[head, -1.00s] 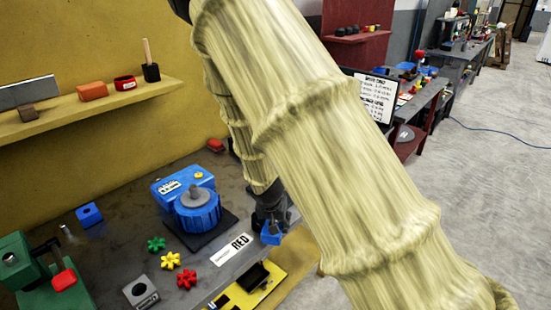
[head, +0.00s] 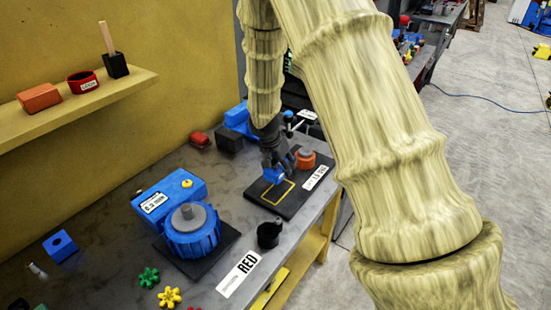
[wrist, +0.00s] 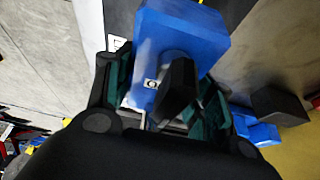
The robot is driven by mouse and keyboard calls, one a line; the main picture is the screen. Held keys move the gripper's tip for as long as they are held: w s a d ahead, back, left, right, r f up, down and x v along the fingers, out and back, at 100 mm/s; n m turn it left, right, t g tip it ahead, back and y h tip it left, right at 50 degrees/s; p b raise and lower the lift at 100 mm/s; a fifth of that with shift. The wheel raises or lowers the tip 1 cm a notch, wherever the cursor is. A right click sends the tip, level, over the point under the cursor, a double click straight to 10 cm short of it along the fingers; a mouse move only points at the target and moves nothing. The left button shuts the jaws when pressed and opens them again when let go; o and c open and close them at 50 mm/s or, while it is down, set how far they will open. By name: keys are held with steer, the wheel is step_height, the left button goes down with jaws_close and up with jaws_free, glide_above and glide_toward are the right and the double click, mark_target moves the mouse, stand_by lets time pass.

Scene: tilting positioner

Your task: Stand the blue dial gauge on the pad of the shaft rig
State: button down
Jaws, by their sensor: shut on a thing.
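My gripper (head: 276,160) is shut on the blue dial gauge (head: 274,175), a small blue block. In the wrist view the gauge (wrist: 182,35) sits between the green-lined fingers (wrist: 168,100), with a dark knob-like part in front of it. The black plate of the shaft rig (head: 295,202) lies at the table's right end.
A blue motor-like unit (head: 192,236) on a black plate stands left of the rig. A black cup-like part (head: 268,235) stands in front of the rig. A red item (head: 199,139) and dark block (head: 229,140) lie behind.

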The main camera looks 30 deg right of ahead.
mark_target(273, 163)
steer(key=shift+f+b, duration=1.2)
steer(key=shift+f, duration=0.8)
steer(key=shift+s+a, duration=0.1)
steer(key=shift+a, duration=0.05)
steer(key=shift+f+b, duration=1.75)
steer(key=shift+f, duration=0.05)
stand_by(1.5)
steer(key=c, duration=0.5)
jaws_free()
steer(key=shift+s+f, duration=0.1)
steer(key=v, duration=1.2)
